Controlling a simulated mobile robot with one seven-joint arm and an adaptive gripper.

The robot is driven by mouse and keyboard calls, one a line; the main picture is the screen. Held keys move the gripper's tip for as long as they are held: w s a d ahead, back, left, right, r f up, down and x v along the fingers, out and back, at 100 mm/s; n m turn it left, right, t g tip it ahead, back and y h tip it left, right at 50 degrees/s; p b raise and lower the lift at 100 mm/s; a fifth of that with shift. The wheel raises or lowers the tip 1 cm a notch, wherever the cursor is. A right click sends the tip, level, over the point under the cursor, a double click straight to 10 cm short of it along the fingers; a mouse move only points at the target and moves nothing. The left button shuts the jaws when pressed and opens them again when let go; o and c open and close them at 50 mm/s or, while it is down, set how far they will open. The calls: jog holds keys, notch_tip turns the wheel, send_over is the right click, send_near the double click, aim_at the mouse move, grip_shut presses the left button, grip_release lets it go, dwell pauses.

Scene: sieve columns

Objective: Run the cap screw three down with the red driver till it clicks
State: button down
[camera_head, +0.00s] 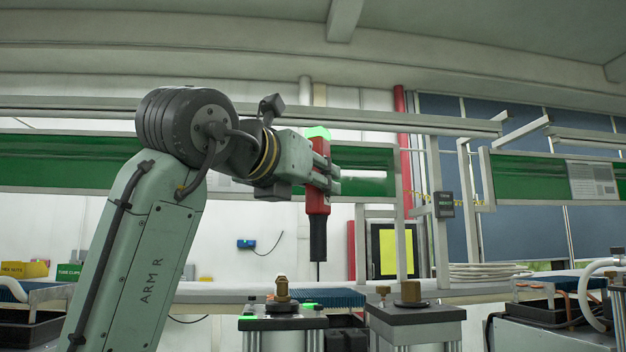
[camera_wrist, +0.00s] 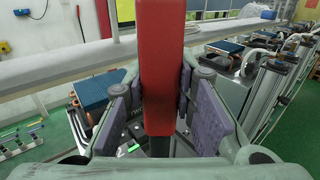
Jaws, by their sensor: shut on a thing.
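The red driver (camera_head: 318,202) is upright in my gripper (camera_head: 326,178), its black nose and thin bit pointing down. A green light glows at its top. In the wrist view the red driver body (camera_wrist: 161,65) stands between the two padded fingers of my gripper (camera_wrist: 163,103), which are closed on it. Below the bit are two sieve columns with dark tops, a left column (camera_head: 283,323) and a right column (camera_head: 416,315). The bit ends above the left column's right side, seemingly apart from it. I cannot tell which screw is cap screw three; its head is not clear.
A brass fitting (camera_head: 283,290) rises from the left column, and a brass knob (camera_head: 410,291) from the right one. A grey rail (camera_head: 420,118) runs behind the arm. Coiled white hose (camera_head: 485,272) lies at right.

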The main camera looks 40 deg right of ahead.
aim_at(315, 230)
jog(key=shift+f+b, duration=1.25)
jog(key=shift+f, duration=1.1)
jog(key=shift+a+p, duration=0.1)
jog(key=shift+p, duration=1.1)
jog(key=shift+f+b, duration=0.45)
jog(key=shift+f, duration=1)
dwell(1.6)
jog(key=shift+r+p, duration=0.5)
jog(key=shift+r, duration=2.15)
